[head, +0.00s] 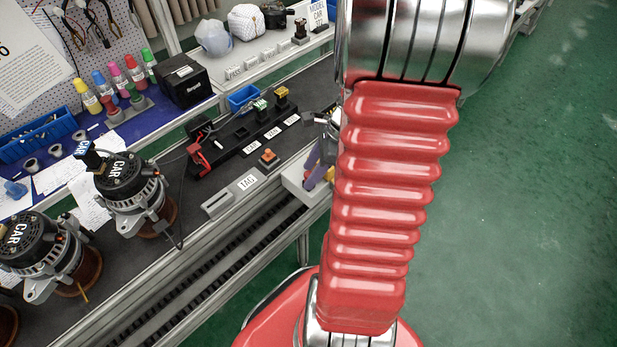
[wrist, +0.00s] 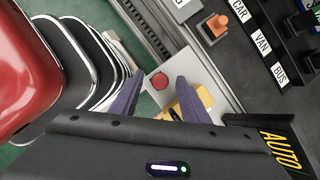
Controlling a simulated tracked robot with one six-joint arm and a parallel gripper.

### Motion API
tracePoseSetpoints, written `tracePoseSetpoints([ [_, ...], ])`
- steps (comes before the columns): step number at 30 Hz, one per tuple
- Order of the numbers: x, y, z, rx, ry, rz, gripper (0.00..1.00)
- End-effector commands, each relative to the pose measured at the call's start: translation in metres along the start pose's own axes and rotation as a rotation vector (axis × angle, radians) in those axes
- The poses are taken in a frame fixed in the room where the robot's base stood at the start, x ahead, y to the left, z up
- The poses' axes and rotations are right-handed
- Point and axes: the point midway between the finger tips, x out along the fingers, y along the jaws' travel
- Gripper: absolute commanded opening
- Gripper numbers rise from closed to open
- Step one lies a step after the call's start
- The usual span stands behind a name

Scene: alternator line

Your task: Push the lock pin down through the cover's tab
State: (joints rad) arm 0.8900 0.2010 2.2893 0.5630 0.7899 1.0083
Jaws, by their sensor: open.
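Two alternators with black covers lettered CAR stand on the bench in the head view, one farther back (head: 130,185) and one nearer (head: 38,250). I cannot make out the lock pin or the cover's tab for certain. A thin orange piece (head: 84,294) shows low on the nearer alternator. My gripper (head: 318,168) is partly hidden behind my arm, well to the right of both alternators. In the wrist view my gripper (wrist: 156,100) has its purple fingers apart and nothing held between them. The alternators are outside the wrist view.
A light grey box (wrist: 192,72) with a red button (wrist: 159,81) and a yellow part (wrist: 196,101) lies under my fingers. An orange piece on a black base (head: 268,158) sits beside the CAR, VAN, BUS rack (head: 245,130). A TAG holder (head: 230,194) lies at the bench's front.

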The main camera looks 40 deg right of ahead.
Motion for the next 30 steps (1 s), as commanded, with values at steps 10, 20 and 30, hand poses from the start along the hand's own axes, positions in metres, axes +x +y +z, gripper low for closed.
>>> tracePoseSetpoints([
  [10, -0.0002, -0.0001, -0.0001, 0.000, 0.000, 0.000, 0.42],
  [20, -0.0004, -0.0002, -0.0003, 0.001, 0.000, -0.001, 0.29],
  [30, -0.0004, -0.0002, -0.0004, 0.001, 0.000, -0.001, 0.05],
])
